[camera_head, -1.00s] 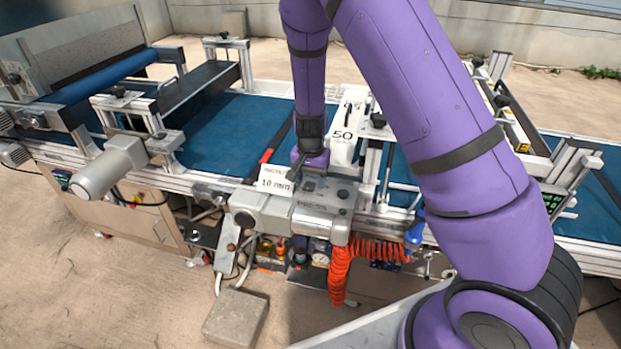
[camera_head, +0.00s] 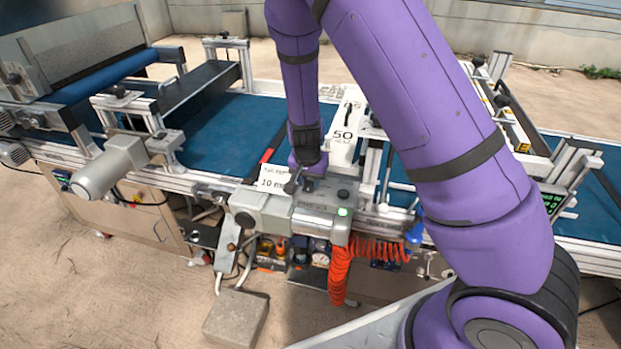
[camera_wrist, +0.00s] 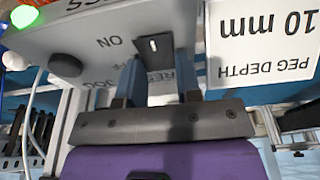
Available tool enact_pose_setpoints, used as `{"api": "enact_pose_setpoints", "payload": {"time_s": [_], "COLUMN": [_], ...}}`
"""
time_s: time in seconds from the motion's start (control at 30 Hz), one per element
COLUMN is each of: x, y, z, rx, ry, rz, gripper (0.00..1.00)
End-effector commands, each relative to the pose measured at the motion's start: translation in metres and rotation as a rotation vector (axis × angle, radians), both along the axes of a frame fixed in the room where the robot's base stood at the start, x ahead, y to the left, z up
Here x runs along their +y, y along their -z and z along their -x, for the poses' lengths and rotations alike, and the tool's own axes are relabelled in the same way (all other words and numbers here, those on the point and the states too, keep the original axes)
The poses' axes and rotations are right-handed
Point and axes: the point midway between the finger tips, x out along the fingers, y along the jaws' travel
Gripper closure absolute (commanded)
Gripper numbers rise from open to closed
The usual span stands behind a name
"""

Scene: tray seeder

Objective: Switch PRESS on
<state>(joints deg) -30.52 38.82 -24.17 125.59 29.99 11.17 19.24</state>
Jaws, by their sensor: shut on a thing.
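The PRESS switch (camera_wrist: 153,45) is a small black toggle with a white mark, on the grey control box (camera_wrist: 105,50) in the wrist view. My gripper (camera_wrist: 157,66) is shut on it, with one finger at each side. An upside-down ON label lies just left of the switch; other lettering is partly covered by my fingers. A green lamp (camera_wrist: 23,17) glows at the box's corner. In the head view my gripper (camera_head: 302,184) is down at the top of the grey box (camera_head: 310,219), and the lamp (camera_head: 342,211) shows lit green. The switch itself is hidden there.
A white PEG DEPTH 10 mm card (camera_head: 274,180) stands close beside my gripper. A black knob (camera_wrist: 65,66) sits on the box. A white 50 plate (camera_head: 342,140) stands behind, by the blue belt (camera_head: 225,130). An orange coiled hose (camera_head: 340,272) hangs below the box.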

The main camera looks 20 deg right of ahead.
Motion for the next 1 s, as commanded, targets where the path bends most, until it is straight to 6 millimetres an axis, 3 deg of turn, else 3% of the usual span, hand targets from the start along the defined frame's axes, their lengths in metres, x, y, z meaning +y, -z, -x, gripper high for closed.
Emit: {"api": "enact_pose_setpoints", "payload": {"time_s": [0.4,0.77,0.8,0.9,1.0], "x": [0.0040,0.0042,0.0042,0.0042,0.0042], "y": [-0.0015,-0.0020,-0.0020,-0.0020,-0.0020], "z": [0.0055,0.0055,0.0055,0.0055,0.0054], "rx": [-0.165,-0.176,-0.175,-0.175,-0.175], "ry": [-0.001,0.000,0.000,0.000,0.000], "rz": [0.120,0.127,0.126,0.126,0.126], "gripper": [0.92,0.92,0.66,0.43,0.43]}}
